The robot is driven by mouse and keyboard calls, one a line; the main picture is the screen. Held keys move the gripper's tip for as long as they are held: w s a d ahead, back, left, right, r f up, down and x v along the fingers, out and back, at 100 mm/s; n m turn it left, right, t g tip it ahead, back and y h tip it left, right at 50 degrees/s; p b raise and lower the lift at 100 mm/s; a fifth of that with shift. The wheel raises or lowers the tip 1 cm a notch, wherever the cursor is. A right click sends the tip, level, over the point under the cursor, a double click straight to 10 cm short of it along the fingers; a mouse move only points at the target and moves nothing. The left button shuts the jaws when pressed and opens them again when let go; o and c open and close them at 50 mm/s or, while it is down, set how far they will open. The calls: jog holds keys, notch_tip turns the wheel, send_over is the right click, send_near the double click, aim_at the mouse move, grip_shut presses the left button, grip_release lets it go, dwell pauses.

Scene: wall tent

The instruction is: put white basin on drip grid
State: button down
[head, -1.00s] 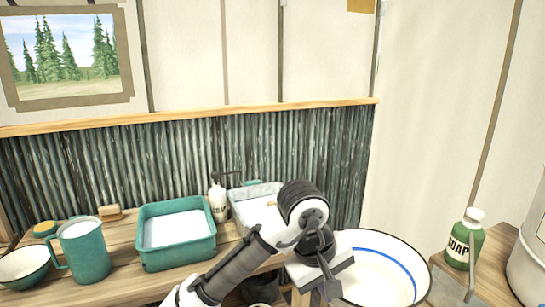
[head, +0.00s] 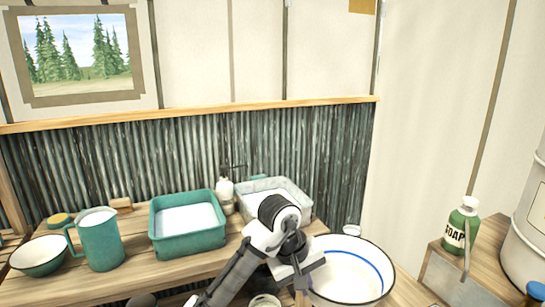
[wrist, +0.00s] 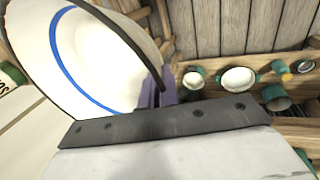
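The white basin (head: 350,278), round with a dark rim and a blue ring inside, is at the lower right of the head view. It fills the upper left of the wrist view (wrist: 95,60). My gripper (wrist: 160,92) is shut on the basin's rim at its near edge. In the head view my gripper (head: 308,284) is at the basin's left side, with the fingertips mostly hidden. The basin looks lifted, but its clearance from the wood cannot be told. I cannot make out the drip grid in either view.
A green tub (head: 160,240), a speckled grey tub (head: 300,200), a white bottle (head: 225,195), a green pitcher (head: 100,245) and a bowl (head: 38,257) stand on the wooden counter. A green soap bottle (head: 460,232) stands on the right-hand bench.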

jog(key=w+a+f+m, duration=0.1)
jog(key=w+a+f, duration=0.15)
jog(key=f, duration=0.85)
jog(key=w+a+f, duration=0.2)
jog(key=a+f, duration=0.2)
jog(key=f, duration=0.7)
jog(key=s+f+m, duration=0.1)
jog(key=s+f, duration=0.1)
jog(key=f, duration=0.5)
jog(key=s+f+m+b, duration=0.1)
jog(key=s+f, duration=0.2)
jog(key=f, duration=0.3)
jog(key=s+f+m+g, duration=0.1)
jog(key=s+f, duration=0.2)
jog(key=f, duration=0.4)
jog(key=shift+s+a+f, duration=0.25)
jog(key=shift+a+f, duration=0.05)
jog(key=shift+a, duration=0.05)
jog(key=shift+w, duration=0.1)
